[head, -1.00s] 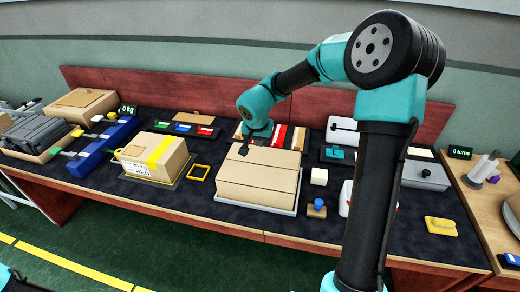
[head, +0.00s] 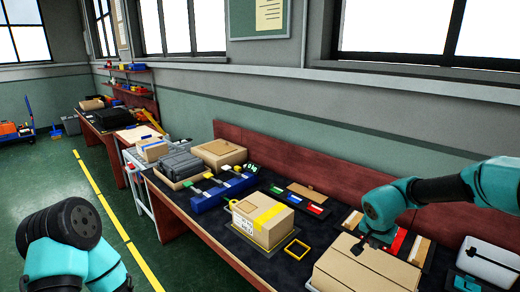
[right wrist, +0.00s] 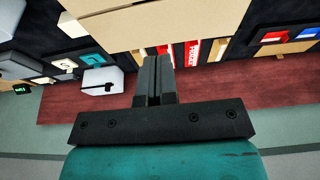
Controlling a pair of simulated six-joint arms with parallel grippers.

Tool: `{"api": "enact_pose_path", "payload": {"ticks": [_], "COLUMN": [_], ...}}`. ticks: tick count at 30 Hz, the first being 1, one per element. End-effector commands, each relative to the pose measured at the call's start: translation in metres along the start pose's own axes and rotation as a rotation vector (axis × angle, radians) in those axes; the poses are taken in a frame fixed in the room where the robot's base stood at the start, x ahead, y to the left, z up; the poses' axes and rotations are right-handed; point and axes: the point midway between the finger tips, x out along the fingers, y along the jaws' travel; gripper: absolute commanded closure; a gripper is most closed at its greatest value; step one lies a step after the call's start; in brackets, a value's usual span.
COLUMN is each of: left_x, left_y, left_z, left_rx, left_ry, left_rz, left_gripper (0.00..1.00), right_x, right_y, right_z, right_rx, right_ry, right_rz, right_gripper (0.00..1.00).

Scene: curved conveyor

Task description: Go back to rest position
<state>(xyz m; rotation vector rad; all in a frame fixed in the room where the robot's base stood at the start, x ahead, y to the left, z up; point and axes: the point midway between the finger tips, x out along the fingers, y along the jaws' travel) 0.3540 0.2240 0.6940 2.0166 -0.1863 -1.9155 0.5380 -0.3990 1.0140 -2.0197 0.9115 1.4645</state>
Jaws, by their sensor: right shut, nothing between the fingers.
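My right gripper (head: 358,248) hangs above the far side of a plain closed cardboard box (head: 365,268) at the lower right of the head view. In the right wrist view its two black fingers (right wrist: 153,62) are together with nothing between them. The box's top (right wrist: 160,22) fills the upper part of that view; I cannot tell whether the fingertips touch it. Only a dark and teal link of my left arm shows at the lower left of the head view; the left gripper is out of sight.
A taped cardboard box (head: 262,222) stands left of the plain box, with a yellow square frame (head: 297,249) between them. A red back panel (head: 310,170) runs behind the dark bench.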

Motion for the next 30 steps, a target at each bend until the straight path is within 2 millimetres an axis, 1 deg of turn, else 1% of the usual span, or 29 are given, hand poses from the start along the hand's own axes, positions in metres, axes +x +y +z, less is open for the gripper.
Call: {"api": "enact_pose_path", "payload": {"ticks": [3, 12, 18, 24, 30], "left_x": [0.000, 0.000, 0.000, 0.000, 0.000], "left_y": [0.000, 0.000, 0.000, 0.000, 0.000], "left_z": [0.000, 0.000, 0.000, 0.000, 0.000], "left_rx": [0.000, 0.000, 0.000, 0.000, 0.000], "left_ry": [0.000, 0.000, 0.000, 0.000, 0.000], "left_rz": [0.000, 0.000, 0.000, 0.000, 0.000], "left_gripper": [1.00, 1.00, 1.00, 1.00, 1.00], "right_x": [0.019, 0.066, 0.092, 0.104, 0.106], "right_y": [0.000, 0.000, -0.002, -0.004, -0.004], "right_z": [0.002, 0.005, 0.012, 0.016, 0.017], "right_rx": [-0.001, -0.001, -0.003, -0.004, -0.004], "right_ry": [-0.003, -0.003, -0.002, 0.001, 0.002], "right_rz": [0.002, 0.002, 0.000, -0.003, -0.003], "right_gripper": [1.00, 1.00, 1.00, 1.00, 1.00]}}
